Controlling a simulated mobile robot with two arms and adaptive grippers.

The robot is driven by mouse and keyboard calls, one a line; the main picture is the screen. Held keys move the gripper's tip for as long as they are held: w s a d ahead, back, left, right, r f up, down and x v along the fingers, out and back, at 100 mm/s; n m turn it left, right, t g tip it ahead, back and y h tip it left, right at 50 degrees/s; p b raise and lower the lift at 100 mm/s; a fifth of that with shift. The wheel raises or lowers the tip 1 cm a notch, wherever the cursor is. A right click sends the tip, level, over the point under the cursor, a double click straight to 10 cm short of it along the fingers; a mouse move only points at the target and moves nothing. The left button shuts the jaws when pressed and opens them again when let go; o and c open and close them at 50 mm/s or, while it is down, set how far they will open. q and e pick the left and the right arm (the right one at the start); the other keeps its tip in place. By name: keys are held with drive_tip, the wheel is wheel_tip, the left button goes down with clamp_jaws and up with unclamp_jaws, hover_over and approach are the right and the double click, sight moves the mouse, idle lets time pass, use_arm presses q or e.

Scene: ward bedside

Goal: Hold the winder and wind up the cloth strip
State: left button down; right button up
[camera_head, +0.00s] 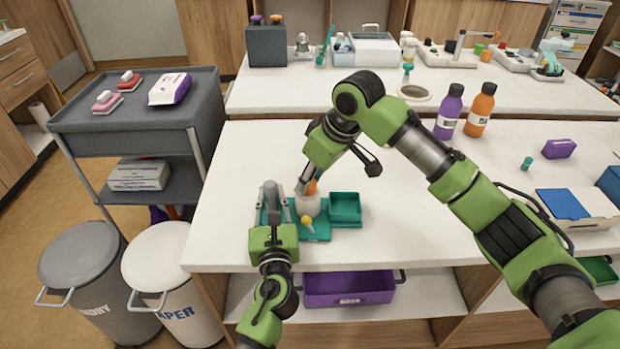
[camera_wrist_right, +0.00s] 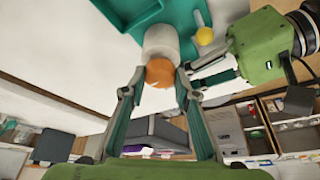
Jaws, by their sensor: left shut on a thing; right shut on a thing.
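The winder has a teal base (camera_head: 318,232), a pale roll (camera_head: 308,205), an orange knob (camera_head: 312,187) on top and a yellow knob (camera_head: 307,221) in front. It stands near the white table's front edge. My left gripper (camera_head: 270,195) is shut at the winder's left side; the exact part it grips is hidden. My right gripper (camera_head: 305,186) reaches down from behind and is shut at the orange knob. In the right wrist view the orange knob (camera_wrist_right: 160,73) sits between its fingertips (camera_wrist_right: 160,80), against the pale roll (camera_wrist_right: 161,42). I cannot tell how much cloth is wound.
A teal open tray (camera_head: 345,209) stands right of the winder. Purple (camera_head: 449,113) and orange (camera_head: 480,110) bottles stand at the table's back. A dark trolley (camera_head: 140,115) and two bins are to the left. The table's middle right is mostly clear under my right arm.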

drive_tip(key=shift+s+a+m+t+h, duration=0.1)
drive_tip(key=shift+m+t+h, duration=0.2)
drive_tip(key=shift+m, duration=0.75)
drive_tip(key=shift+m+t+h, duration=0.2)
drive_tip(key=shift+m+h, duration=0.1)
drive_tip(key=shift+m, duration=0.75)
drive_tip(key=o, duration=1.1)
drive_tip(key=shift+r, duration=0.1)
drive_tip(key=v, duration=1.2)
